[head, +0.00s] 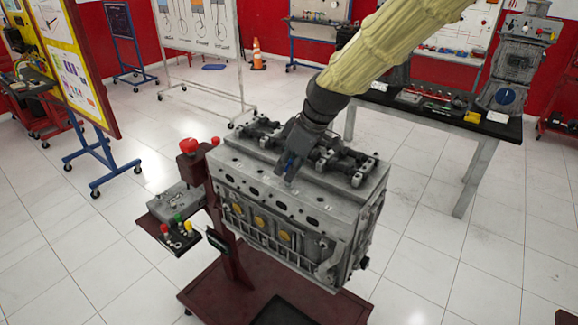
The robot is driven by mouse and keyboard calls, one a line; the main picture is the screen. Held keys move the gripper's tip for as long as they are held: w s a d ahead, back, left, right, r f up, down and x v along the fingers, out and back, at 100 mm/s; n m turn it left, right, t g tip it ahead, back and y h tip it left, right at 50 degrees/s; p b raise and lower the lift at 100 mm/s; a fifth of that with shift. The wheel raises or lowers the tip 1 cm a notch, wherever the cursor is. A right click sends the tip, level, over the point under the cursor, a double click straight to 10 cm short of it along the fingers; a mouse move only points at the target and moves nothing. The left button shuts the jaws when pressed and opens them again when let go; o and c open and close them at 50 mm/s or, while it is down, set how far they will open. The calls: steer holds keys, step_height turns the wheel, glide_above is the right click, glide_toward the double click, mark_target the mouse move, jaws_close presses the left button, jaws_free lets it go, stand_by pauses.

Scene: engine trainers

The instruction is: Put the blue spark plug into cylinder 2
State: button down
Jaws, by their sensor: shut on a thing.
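The grey engine block (240,185) stands on a dark red stand, with a row of dark holes along its top face. I cannot read which hole is cylinder 2. My gripper (287,176) points down over the middle of the engine top, close above the face. It is shut on the blue spark plug (290,160), of which only a small blue patch shows between the dark fingers. The plug's lower end is hidden or too small to make out. I cannot tell whether it touches the engine.
A side tray (155,232) left of the engine holds red, green and yellow pieces and a grey box. A red knob (188,145) rises at the engine's left end. A dark-topped table (430,108) stands behind at right. A yellow board (75,60) stands at left.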

steer(key=shift+f, duration=0.4)
stand_by(0.4)
steer(key=c, duration=1.2)
jaws_free()
steer(key=shift+c, duration=0.2)
